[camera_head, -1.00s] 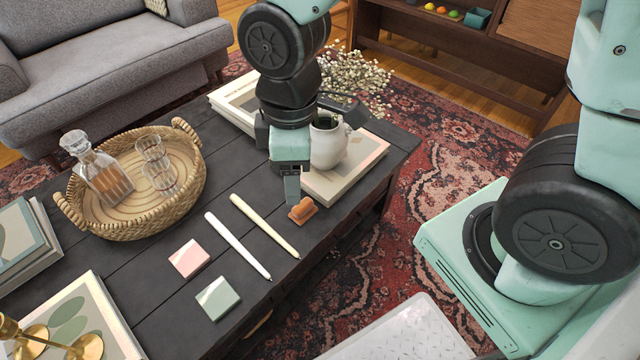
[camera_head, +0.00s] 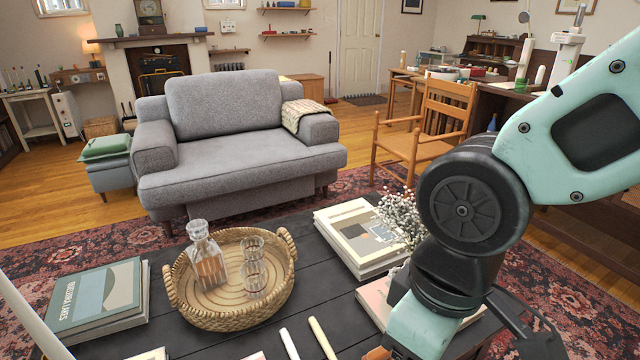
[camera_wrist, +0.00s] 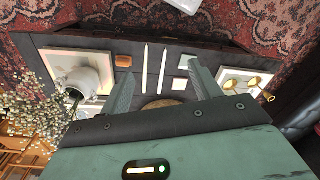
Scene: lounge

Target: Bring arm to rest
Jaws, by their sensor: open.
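My arm reaches in from the right in the head view, and its wrist hangs over the right end of the dark coffee table (camera_head: 325,285). In the wrist view my gripper (camera_wrist: 160,82) is open, with its two fingers spread apart and nothing between them. The fingers are above the table, apart from the things on it. The fingertips are out of frame in the head view.
A wicker tray (camera_head: 180,305) holds a decanter (camera_head: 210,268) and glasses. Books (camera_head: 98,300) lie left, more books (camera_head: 350,240) right. Two candles (camera_wrist: 154,68), an orange-brown object (camera_wrist: 123,61) and a white vase (camera_wrist: 88,82) of flowers are near my gripper. A grey sofa (camera_head: 240,165) stands behind.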

